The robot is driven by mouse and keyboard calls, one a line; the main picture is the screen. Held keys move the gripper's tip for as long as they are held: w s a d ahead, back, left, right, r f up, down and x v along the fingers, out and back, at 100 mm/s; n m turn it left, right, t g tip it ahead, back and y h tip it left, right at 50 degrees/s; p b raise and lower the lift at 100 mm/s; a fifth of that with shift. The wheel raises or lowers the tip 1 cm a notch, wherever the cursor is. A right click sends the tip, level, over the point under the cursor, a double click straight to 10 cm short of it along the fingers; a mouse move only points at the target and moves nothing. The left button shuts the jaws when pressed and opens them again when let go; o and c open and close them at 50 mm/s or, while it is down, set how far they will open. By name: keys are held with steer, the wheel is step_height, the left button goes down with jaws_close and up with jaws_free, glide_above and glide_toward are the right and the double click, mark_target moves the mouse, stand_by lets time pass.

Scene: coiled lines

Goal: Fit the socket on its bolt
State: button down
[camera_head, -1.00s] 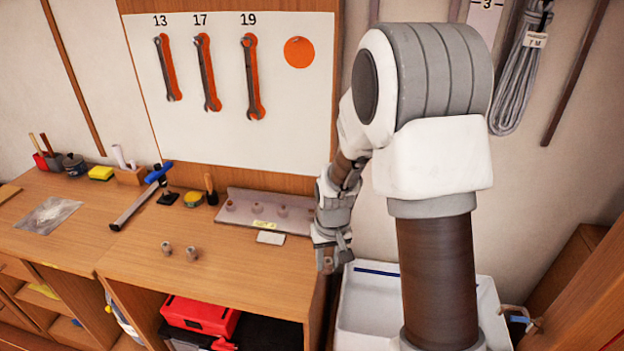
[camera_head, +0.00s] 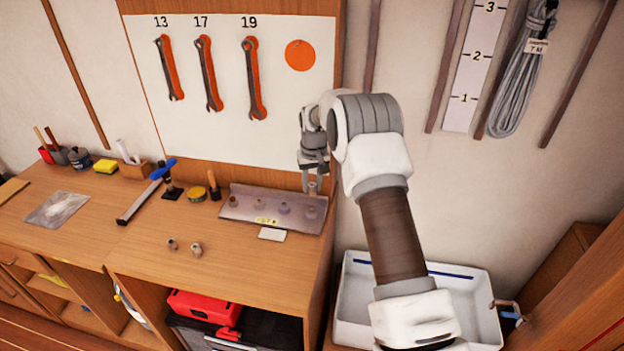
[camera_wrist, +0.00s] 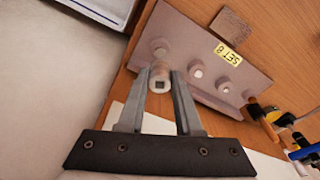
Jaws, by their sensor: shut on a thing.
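My gripper (camera_head: 313,178) is shut on a small grey socket (camera_head: 312,188), held upright above the right end of the metal plate (camera_head: 240,217). In the wrist view the socket (camera_wrist: 160,82) sits between the two fingertips (camera_wrist: 161,77), its square hole facing the camera. The plate (camera_wrist: 185,32) carries a row of bolts. The end bolt (camera_head: 310,212) is just below the socket in the head view; the wrist view shows this bolt (camera_wrist: 160,48) beside the socket, apart from it in the picture. The exact height gap is hard to tell.
Two loose sockets (camera_head: 172,244) (camera_head: 196,249) stand on the bench. A pale card (camera_head: 271,234) lies before the plate.

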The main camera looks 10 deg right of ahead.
steer(key=shift+w, duration=0.25)
steer(key=b, duration=0.2)
glide_above(312, 208)
steer(key=shift+f, duration=2.4)
steer(key=shift+f+b, duration=0.55)
steer(key=shift+f+b, duration=0.2)
steer(key=shift+b, duration=0.4)
steer(key=shift+f+b, duration=0.35)
steer(key=shift+f, duration=0.05)
steer(key=shift+c, duration=1)
jaws_free()
steer(key=shift+s, duration=0.1)
